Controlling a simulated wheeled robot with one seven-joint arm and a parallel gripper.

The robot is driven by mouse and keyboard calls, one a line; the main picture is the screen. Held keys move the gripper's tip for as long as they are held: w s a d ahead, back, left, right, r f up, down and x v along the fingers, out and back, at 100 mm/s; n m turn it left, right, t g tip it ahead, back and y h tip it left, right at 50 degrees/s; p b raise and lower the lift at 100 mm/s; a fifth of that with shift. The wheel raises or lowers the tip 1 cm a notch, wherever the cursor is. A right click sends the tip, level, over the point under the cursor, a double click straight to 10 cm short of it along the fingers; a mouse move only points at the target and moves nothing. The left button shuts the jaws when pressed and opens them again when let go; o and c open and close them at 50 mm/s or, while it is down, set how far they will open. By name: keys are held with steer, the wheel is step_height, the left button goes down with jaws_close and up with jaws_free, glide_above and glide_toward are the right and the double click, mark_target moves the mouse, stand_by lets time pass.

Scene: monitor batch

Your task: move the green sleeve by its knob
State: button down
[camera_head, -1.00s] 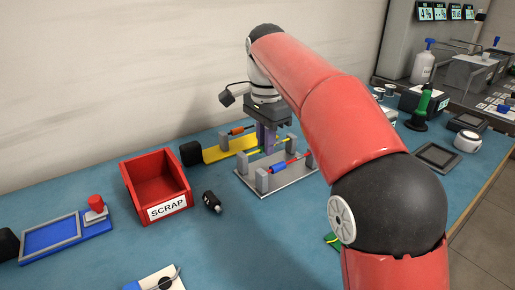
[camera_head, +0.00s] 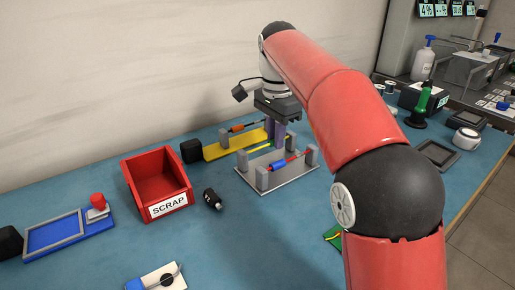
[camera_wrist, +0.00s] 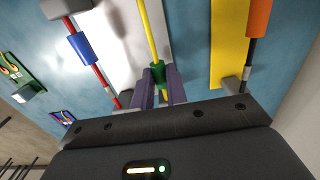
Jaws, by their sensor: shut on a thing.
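The green sleeve (camera_wrist: 158,72) sits around a yellow rod (camera_wrist: 147,28) in the wrist view. The rod also shows in the head view (camera_head: 258,149), over a grey base plate (camera_head: 285,183). My gripper (camera_wrist: 161,88) has two purple fingers, shut at the sleeve's near side. The knob is hidden between the fingers. In the head view my gripper (camera_head: 277,138) is at the rod's far right part, and I cannot make out the sleeve there.
A blue sleeve (camera_head: 279,163) on a red rod stands in front on the same plate. An orange sleeve (camera_head: 237,128) on a dark rod is behind, over a yellow plate (camera_head: 220,152). A red SCRAP bin (camera_head: 168,208) and a black item (camera_head: 212,199) stand to the left.

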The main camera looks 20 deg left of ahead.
steer(key=shift+w+d, duration=0.3)
steer(key=shift+w, duration=0.05)
steer(key=c, duration=1.3)
jaws_free()
